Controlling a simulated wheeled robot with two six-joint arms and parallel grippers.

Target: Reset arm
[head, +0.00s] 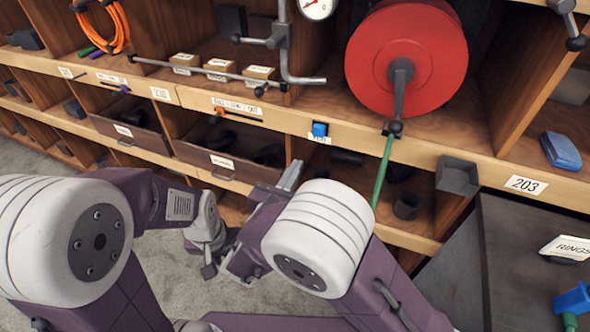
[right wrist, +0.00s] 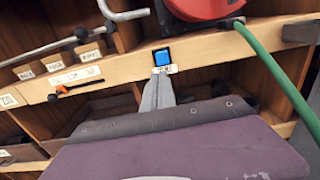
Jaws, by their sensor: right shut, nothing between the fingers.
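My right gripper (head: 291,174) shows in the head view as grey fingers held together, empty, in front of the lower shelf front. In the right wrist view its fingers (right wrist: 160,77) point up toward a blue button (right wrist: 161,57) on the wooden rail. The fingertips look close to the button's label; I cannot tell whether they touch. The same blue button (head: 320,129) is up and right of the fingers in the head view. My left gripper (head: 208,268) hangs low beside the right arm, partly hidden, its jaws unclear.
A red hose reel (head: 420,55) with a green hose (head: 383,170) stands on the shelf. A metal bar (head: 190,70) runs along the rail. Small labelled boxes (head: 219,68) sit behind it. Grey floor (head: 170,275) is open below.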

